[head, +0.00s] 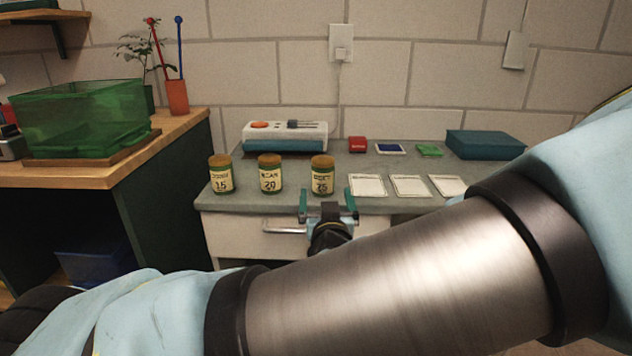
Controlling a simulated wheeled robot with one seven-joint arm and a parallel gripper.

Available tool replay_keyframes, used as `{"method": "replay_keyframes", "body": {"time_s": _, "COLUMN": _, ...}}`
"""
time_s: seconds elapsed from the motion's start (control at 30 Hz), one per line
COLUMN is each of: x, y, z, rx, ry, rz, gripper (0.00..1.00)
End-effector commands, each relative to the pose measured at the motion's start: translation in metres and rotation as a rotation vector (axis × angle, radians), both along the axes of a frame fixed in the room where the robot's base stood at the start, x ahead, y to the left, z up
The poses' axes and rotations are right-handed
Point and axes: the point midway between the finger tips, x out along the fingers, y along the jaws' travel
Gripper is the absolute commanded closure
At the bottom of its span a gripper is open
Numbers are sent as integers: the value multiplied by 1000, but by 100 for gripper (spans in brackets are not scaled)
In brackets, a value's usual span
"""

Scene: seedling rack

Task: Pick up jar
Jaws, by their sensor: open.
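Three jars with brown lids and cream labels stand upright in a row near the front edge of the grey worktop. The left jar (221,176) is marked 15. The middle jar (270,175) is marked 20. The right jar (322,176) appears marked 25. My gripper (329,205) is open and empty, with its two teal fingers apart. In the picture it lies just below the right jar, at the worktop's front edge. I cannot tell the exact gap between the fingers and that jar.
Three white cards (408,186) lie right of the jars. Behind are a white-and-teal device (285,137), a red box (357,145) and a teal box (485,145). A drawer handle (284,230) juts below the worktop (300,204). A wooden bench with a green bin (85,115) stands left.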

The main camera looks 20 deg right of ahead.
Motion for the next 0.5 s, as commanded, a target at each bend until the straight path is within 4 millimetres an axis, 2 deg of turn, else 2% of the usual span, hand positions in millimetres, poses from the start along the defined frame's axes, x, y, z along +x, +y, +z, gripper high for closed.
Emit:
{"method": "replay_keyframes", "body": {"time_s": 0.2, "x": 33, "y": -11, "z": 1, "rx": 0, "ry": -1, "rz": 4, "gripper": 0}}
{"method": "replay_keyframes", "body": {"time_s": 0.5, "x": 56, "y": -21, "z": 0, "rx": 2, "ry": 0, "rz": 2, "gripper": 0}}
